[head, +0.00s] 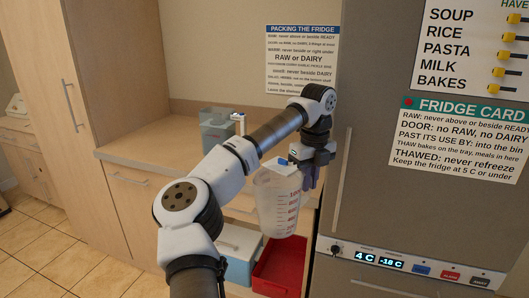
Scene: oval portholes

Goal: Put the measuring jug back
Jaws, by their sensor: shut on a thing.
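The measuring jug (277,204) is clear with red graduation marks and hangs upright in the air in front of the counter. My gripper (308,167) is shut on the jug at its upper right side. The fingers are partly hidden, so the exact grip on the rim or handle cannot be made out. A small blue and white item (283,162) shows at the top of the jug; I cannot tell whether it is part of it.
A wooden counter (150,151) holds a clear blue-grey container (216,127). Below the jug are a red tray (277,268) and a light blue box with a white lid (238,250). The grey fridge (400,190) stands close at the right, and a tall cabinet (110,70) at the left.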

